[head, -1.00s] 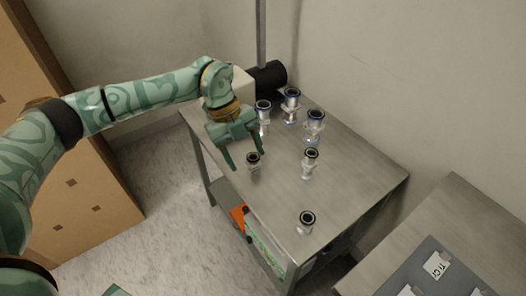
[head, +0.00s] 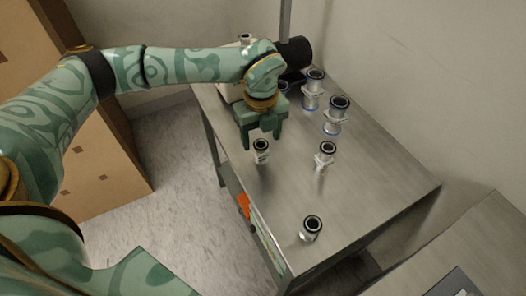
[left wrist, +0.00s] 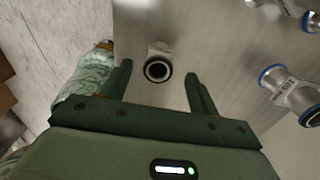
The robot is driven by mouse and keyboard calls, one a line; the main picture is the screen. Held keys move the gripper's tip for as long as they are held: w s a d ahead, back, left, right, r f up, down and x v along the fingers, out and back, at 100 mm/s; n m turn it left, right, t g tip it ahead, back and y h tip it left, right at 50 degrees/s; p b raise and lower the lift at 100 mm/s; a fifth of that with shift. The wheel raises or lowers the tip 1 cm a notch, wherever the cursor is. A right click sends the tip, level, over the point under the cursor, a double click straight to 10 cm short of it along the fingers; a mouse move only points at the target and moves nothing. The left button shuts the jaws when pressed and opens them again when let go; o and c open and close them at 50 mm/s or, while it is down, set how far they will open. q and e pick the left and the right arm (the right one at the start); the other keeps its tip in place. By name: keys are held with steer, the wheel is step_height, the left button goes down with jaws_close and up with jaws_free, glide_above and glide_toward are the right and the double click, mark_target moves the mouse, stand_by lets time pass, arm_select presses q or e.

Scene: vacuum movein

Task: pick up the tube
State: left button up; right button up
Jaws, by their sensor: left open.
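A short metal tube fitting (head: 261,156) with a black ring on top stands upright near the left edge of the metal table (head: 375,185). My left gripper (head: 262,139) is open, pointing down over this tube, one finger to each side. In the left wrist view the tube (left wrist: 158,68) shows in the gap between the two spread fingertips (left wrist: 158,72), with clear space on both sides and nothing held. Whether the fingertips reach down to its height is hard to tell. My right gripper is not in view.
Other upright fittings stand on the table: one to the right (head: 325,155), one near the front (head: 311,229), blue-ringed ones behind (head: 335,116) (head: 313,90). A black cylinder (head: 295,53) and pole are at the back. The table's right side is clear. A second surface (head: 465,245) stands lower right.

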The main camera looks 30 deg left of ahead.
mark_target(261, 144)
arm_select(q)
steer(key=f+b, duration=0.1)
steer(key=f, duration=0.1)
steer(key=f+b, duration=0.1)
steer(key=f, duration=0.1)
steer(key=shift+s+f+b, duration=0.2)
steer(key=shift+f+b, duration=0.15)
steer(key=shift+f, duration=0.3)
steer(key=shift+r, duration=0.15)
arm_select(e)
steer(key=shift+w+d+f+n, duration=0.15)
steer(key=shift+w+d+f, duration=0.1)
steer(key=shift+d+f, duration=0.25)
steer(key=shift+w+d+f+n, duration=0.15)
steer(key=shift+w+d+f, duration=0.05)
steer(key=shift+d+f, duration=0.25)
arm_select(q)
steer(key=c, duration=1.1)
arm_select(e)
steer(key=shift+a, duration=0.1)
arm_select(q)
steer(key=shift+d+r, duration=0.1)
